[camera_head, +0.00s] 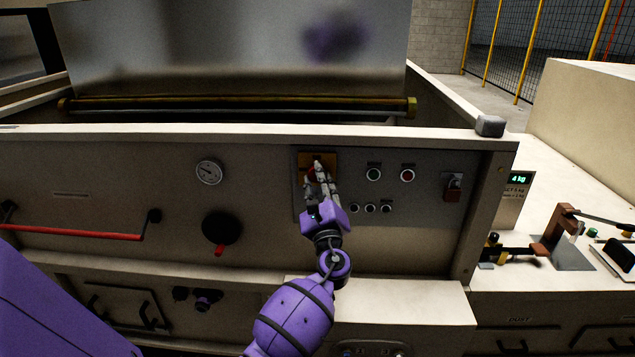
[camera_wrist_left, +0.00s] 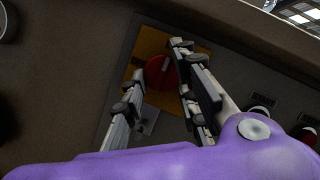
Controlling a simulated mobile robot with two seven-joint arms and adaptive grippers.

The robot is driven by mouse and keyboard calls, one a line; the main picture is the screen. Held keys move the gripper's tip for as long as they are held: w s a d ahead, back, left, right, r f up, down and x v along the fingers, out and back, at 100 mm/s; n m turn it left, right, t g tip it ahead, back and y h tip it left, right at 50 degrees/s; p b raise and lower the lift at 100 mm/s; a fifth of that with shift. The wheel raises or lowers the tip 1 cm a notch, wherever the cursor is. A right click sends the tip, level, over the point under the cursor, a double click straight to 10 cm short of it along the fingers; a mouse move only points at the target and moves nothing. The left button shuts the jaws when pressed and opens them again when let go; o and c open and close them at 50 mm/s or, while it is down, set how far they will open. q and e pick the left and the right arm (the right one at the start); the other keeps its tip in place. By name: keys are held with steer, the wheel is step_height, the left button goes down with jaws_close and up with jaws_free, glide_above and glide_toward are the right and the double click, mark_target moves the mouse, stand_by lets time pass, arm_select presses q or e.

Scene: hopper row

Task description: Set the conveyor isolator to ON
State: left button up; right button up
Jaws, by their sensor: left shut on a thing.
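The conveyor isolator is a red rotary knob (camera_wrist_left: 158,72) on a yellow-orange plate (camera_head: 304,158), set in the grey control panel on the machine's front. My left gripper (camera_head: 316,178) reaches up to it from below, its fingers at the knob. In the left wrist view the two fingers (camera_wrist_left: 157,66) lie on either side of the red knob, shut on it. They hide part of the knob in the head view. I cannot read any ON or OFF marking. My right gripper is not in view.
Right of the isolator are push buttons (camera_head: 374,175), a red button (camera_head: 407,175) and a red padlock-like switch (camera_head: 453,187). To the left are a gauge (camera_head: 209,172), a black knob with red tip (camera_head: 222,228) and a red bar handle (camera_head: 90,233). A ledge (camera_head: 400,300) juts out below.

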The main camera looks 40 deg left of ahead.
arm_select(q)
steer(key=shift+s+a+f, duration=0.15)
steer(key=shift+a+f, duration=0.1)
steer(key=shift+f, duration=0.15)
steer(key=o, duration=1)
steer(key=shift+r, duration=0.1)
steer(key=shift+d+r, duration=0.1)
steer(key=shift+r, duration=0.05)
steer(key=v, duration=1.2)
